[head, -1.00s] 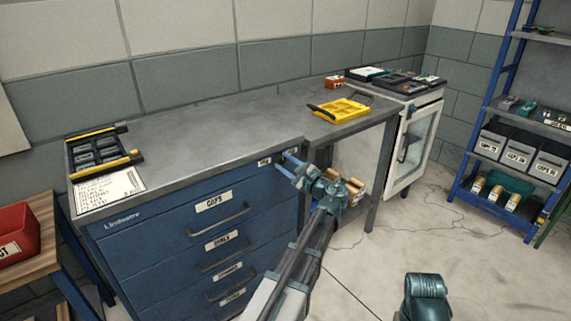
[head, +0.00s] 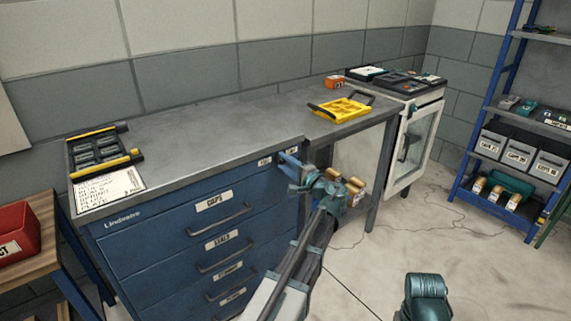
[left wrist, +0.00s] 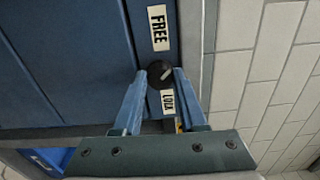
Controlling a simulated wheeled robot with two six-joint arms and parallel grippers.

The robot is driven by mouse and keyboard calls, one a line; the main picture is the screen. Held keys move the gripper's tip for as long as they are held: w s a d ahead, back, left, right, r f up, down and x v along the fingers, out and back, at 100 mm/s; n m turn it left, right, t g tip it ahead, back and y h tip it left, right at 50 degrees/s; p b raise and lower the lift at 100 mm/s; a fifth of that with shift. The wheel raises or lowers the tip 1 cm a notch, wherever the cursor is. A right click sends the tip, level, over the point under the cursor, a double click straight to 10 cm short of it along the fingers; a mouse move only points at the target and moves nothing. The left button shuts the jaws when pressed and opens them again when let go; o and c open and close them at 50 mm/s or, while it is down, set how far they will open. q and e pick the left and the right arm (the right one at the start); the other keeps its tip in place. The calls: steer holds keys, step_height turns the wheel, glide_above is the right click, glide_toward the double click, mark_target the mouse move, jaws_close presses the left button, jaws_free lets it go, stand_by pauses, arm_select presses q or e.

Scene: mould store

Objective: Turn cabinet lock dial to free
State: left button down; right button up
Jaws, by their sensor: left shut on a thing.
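The lock dial (left wrist: 160,74) is a small round black knob with a pale mark on the blue cabinet (head: 160,238). In the left wrist view it sits between a FREE label (left wrist: 158,28) and a LOCK label (left wrist: 168,102). The pale mark lies slantwise; I cannot tell for sure which label it points to. My left gripper (left wrist: 160,77) has its blue fingers on both sides of the dial and is shut on it. In the head view the left gripper (head: 287,162) is at the cabinet's top right corner and hides the dial.
The cabinet's worktop (head: 210,135) carries a black and yellow tray (head: 133,157) and a printed sheet (head: 108,190). A yellow tray (head: 340,108) lies farther right. A white glass-door cabinet (head: 415,150) and a blue shelf rack (head: 480,125) stand right.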

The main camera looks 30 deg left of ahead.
arm_select(q)
steer(key=shift+n, duration=0.3)
stand_by(0.4)
steer(key=shift+c, duration=2.3)
jaws_free()
steer(key=shift+d, duration=0.15)
steer(key=v, duration=1.3)
steer(key=shift+s+d, duration=0.25)
steer(key=shift+d, duration=0.05)
